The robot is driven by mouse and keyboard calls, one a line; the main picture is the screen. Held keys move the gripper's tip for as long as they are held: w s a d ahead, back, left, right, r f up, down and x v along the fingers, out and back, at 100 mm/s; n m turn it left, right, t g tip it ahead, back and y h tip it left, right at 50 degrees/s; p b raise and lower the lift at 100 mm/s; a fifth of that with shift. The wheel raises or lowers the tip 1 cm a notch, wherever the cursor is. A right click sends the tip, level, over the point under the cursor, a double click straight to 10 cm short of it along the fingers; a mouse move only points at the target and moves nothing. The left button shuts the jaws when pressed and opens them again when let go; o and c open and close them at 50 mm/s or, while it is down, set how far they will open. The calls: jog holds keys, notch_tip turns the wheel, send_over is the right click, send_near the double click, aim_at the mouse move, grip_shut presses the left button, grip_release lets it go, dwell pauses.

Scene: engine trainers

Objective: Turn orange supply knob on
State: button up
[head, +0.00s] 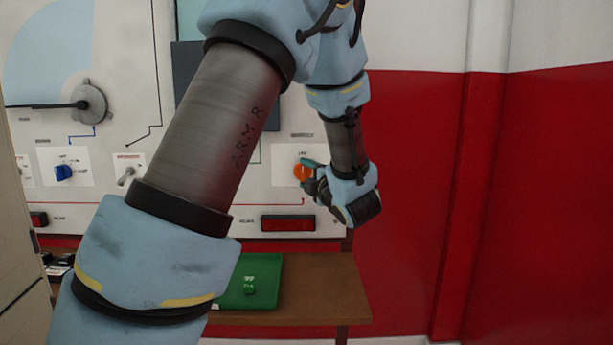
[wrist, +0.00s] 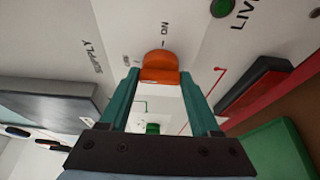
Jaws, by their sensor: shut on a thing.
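The orange supply knob (head: 301,172) is on a white plate at the right side of the panel in the head view, partly covered by my gripper (head: 311,170). In the wrist view the orange knob (wrist: 160,68) sits between the two teal fingertips of my gripper (wrist: 159,78), which are shut on it. An "ON" label (wrist: 164,36) stands just beyond the knob, and another small label is to its left. Which mark the knob points to cannot be told.
A blue knob (head: 64,172), a small toggle switch (head: 127,175) and a grey dial (head: 88,103) are on the panel to the left. A red block (head: 288,223) is below the knob. A green tray (head: 270,270) lies on the brown bench (head: 335,290). Free room is to the right.

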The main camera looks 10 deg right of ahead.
jog(key=c, duration=0.6)
jog(key=shift+o, duration=0.2)
jog(key=shift+f+m+b, duration=0.2)
jog(key=shift+m+b, duration=0.1)
jog(key=shift+b, duration=0.15)
jog(key=shift+f+m+t+b, duration=0.2)
jog(key=shift+m+t+b, duration=0.3)
jog(key=shift+m+b, duration=0.5)
jog(key=m+t+h+b, duration=0.1)
jog(key=m+b, duration=0.1)
jog(key=m, duration=0.2)
jog(key=m+t+h+b, duration=0.1)
jog(key=m+b, duration=0.1)
jog(key=m, duration=0.2)
jog(key=m+t+h+b, duration=0.1)
jog(key=m+b, duration=0.2)
jog(key=shift+a+f+m+h, duration=0.2)
jog(key=shift+a+m+h, duration=0.1)
jog(key=shift+m+h, duration=0.1)
jog(key=m+h+b, duration=0.1)
jog(key=m+h, duration=0.1)
jog(key=m, duration=0.2)
jog(key=m+h, duration=0.1)
jog(key=m, duration=0.3)
jog(key=shift+w+a+h+b, duration=0.1)
jog(key=shift+a+h+b, duration=0.05)
jog(key=shift+h+b, duration=0.25)
jog(key=o, duration=1.4)
jog(key=shift+r+t+h, duration=0.1)
jog(key=shift+t+h, duration=0.2)
